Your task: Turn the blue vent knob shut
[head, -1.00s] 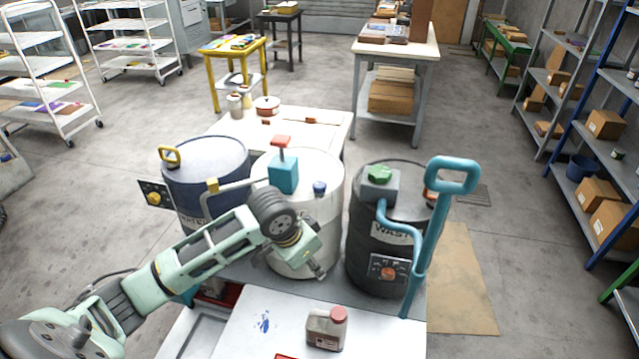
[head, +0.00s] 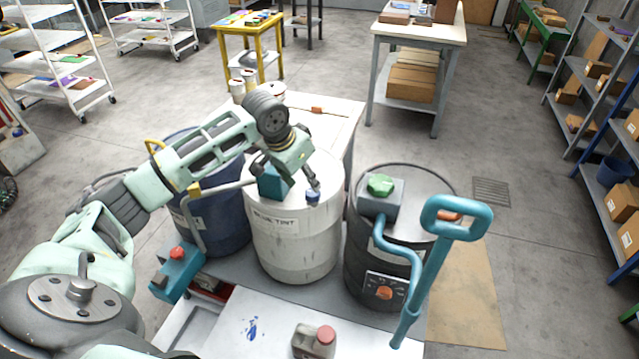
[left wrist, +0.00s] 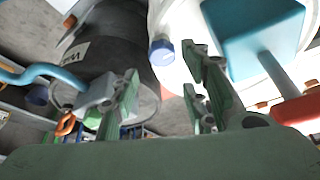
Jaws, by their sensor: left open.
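The blue vent knob (head: 313,196) is a small blue cap on the lid of the white drum (head: 290,245), right of a teal pump box (head: 272,185). In the left wrist view the knob (left wrist: 161,52) shows between the open fingers, at the white drum's edge. My left gripper (head: 288,177) is open above the lid, with one finger over the pump box and the other close to the knob. I cannot tell whether that finger touches the knob. The left wrist view shows the gripper (left wrist: 160,88) empty. My right gripper is not in view.
A dark drum (head: 375,270) with a green knob (head: 380,185) and a tall teal handle (head: 437,250) stands to the right. A blue drum (head: 215,220) is at left, partly behind my arm.

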